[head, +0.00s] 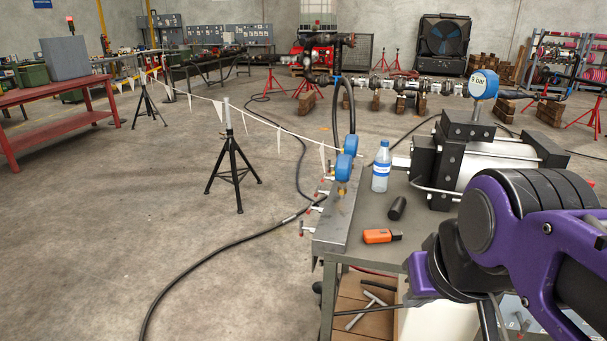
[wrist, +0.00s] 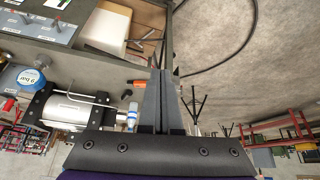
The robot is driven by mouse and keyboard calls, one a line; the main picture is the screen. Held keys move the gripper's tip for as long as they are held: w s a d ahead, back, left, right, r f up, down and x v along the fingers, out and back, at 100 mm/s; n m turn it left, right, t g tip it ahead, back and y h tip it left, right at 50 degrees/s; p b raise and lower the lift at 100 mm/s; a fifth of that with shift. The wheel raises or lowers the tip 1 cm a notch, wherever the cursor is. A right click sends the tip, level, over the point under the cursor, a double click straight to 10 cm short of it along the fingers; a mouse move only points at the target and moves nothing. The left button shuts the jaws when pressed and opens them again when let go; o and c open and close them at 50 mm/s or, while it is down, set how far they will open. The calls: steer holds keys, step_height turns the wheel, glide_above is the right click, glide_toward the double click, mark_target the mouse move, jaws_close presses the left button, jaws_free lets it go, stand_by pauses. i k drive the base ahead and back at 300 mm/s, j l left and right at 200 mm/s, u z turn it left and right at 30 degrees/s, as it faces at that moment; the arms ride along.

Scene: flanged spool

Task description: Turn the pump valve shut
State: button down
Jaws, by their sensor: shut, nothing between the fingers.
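The pump (head: 480,155) is a silver cylinder between black end blocks on a grey workbench (head: 385,240), with a blue gauge (head: 483,84) marked 6 bar above it. The pump also shows upside down at the left of the wrist view (wrist: 75,110). Small red-tipped valves (head: 308,228) line the bench's left edge. A grey box with small levers (wrist: 40,22) is at the wrist view's upper left. I cannot tell which of these is the pump valve. My gripper (wrist: 158,74) is shut and empty, touching nothing visible. The head view does not clearly show its fingers.
A water bottle (head: 381,168), a black cylinder (head: 397,208) and an orange-and-black object (head: 380,236) stand or lie on the bench. A tripod stand (head: 234,170) and black hose (head: 215,260) are on the otherwise open floor left.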

mark_target(310, 207)
steer(key=i+j, duration=0.35)
steer(key=j, duration=0.3)
steer(key=i+j+z, duration=0.1)
steer(key=z, duration=0.25)
steer(key=j+z, duration=0.15)
steer(key=z, duration=0.25)
steer(key=i+j+z, duration=0.2)
steer(key=j, duration=0.2)
steer(key=j+z, duration=0.2)
steer(key=j, duration=0.2)
